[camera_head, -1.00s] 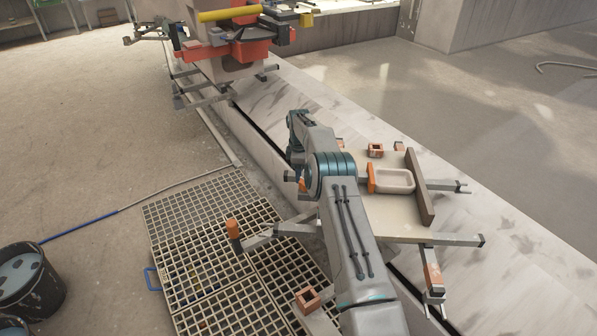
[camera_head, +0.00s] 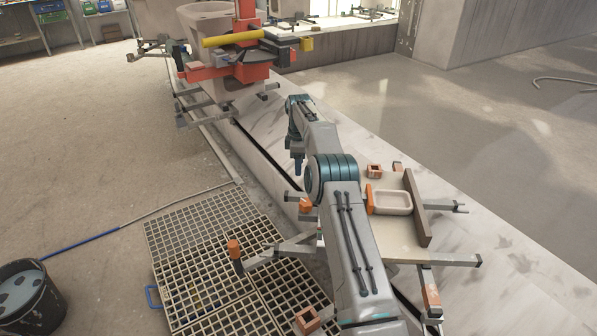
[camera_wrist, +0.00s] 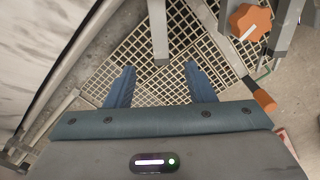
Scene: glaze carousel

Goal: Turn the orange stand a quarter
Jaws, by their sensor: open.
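A stand with orange fittings is at the right in the head view, with a pale board (camera_head: 397,235) on grey bars. One grey bar reaches left over the floor grating and carries an upright orange handle (camera_head: 234,249). In the wrist view an orange handle (camera_wrist: 265,101) lies to the right of my fingers, and an orange knob with a white line (camera_wrist: 250,22) is above it. My gripper (camera_wrist: 160,66) is open and empty, apart from both. In the head view my gripper (camera_head: 298,166) points down, left of the board. Part of the stand is hidden behind my arm.
A red-orange stand (camera_head: 222,72) with a yellow bar (camera_head: 231,39) stands at the back. Floor gratings (camera_head: 205,232) lie at lower left, with a dark bucket (camera_head: 28,298) beside them. A white tray (camera_head: 391,202) sits on the board.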

